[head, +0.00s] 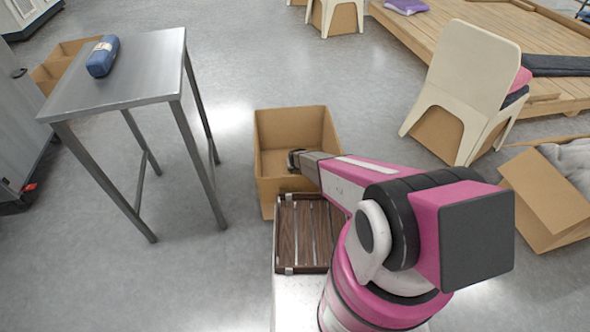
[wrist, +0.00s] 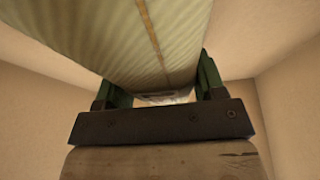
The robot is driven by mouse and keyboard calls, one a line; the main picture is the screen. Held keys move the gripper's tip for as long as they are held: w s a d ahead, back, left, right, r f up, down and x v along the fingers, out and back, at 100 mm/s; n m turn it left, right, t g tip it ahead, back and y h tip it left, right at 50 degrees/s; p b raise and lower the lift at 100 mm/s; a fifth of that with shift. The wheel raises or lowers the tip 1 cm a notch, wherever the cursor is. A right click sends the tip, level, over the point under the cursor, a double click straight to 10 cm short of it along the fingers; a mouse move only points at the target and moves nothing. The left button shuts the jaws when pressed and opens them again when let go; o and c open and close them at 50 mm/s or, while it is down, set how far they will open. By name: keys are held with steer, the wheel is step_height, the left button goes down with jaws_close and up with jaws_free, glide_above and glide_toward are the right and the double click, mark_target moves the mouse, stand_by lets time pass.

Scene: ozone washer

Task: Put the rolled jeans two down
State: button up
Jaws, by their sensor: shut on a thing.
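My gripper (wrist: 158,90) is shut on a pale greenish, ribbed cloth roll with a brown seam, which I take as the rolled jeans two (wrist: 110,35). The roll sits between the two green fingers and runs out of the top of the wrist view. Cardboard walls surround it there. In the head view my gripper (head: 297,158) is down inside an open cardboard box (head: 265,184), and the roll is hidden. I cannot tell whether the roll touches the box floor.
A metal table (head: 140,80) at left carries a blue roll with a pale band (head: 102,56). A slatted brown tray (head: 305,235) is just in front of the box. A pale chair (head: 470,75) and another cardboard box (head: 545,195) stand right. Floor between table and box is clear.

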steer(key=shift+f, duration=0.3)
steer(key=shift+f, duration=0.15)
steer(key=o, duration=1.1)
steer(key=shift+o, duration=0.2)
steer(key=v, duration=1.2)
steer(key=s+d+r+g, duration=0.1)
steer(key=s+d+r, duration=0.4)
steer(key=s+r, duration=0.3)
steer(key=s+d+r+g, duration=0.2)
steer(key=s+d+r, duration=0.4)
steer(key=r, duration=1.1)
steer(key=s+d+r+m+g, duration=0.1)
steer(key=s+d+r, duration=0.5)
steer(key=s+r, duration=0.4)
step_height(320, 180, up, 3)
steer(key=shift+r, duration=0.2)
